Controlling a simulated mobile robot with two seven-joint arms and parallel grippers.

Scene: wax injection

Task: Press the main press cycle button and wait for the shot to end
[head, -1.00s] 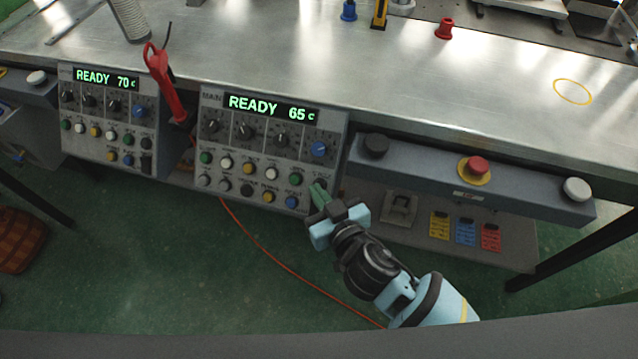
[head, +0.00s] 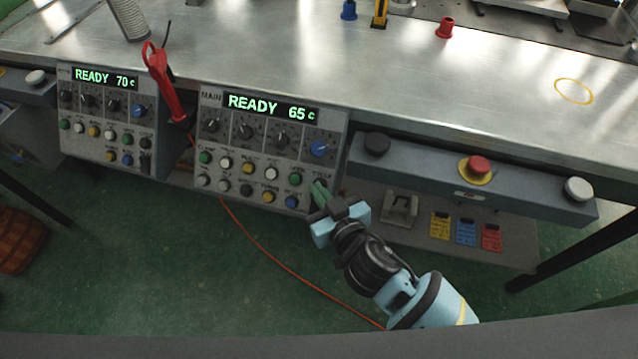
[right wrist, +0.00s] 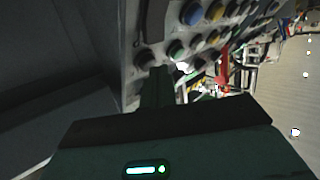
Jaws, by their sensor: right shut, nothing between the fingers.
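The main press panel (head: 265,150) is a grey box with knobs and coloured buttons, and its display (head: 266,107) reads READY 65 c in green. The button labelled CYCLE (head: 320,183) is dark and sits at the panel's lower right. My right gripper (head: 318,190) is shut and empty. Its green fingertips are at or just in front of this button and partly hide it; I cannot tell if they touch. In the right wrist view the fingers (right wrist: 158,75) point up at the panel's buttons. My left gripper is not in view.
A second panel (head: 105,120) at left reads READY 70 c. A red-handled tool (head: 168,90) stands between the panels. A control bar with a red button (head: 478,166) runs right of the main panel. The metal table (head: 440,85) lies above. Red, blue and yellow tags hang below the bar.

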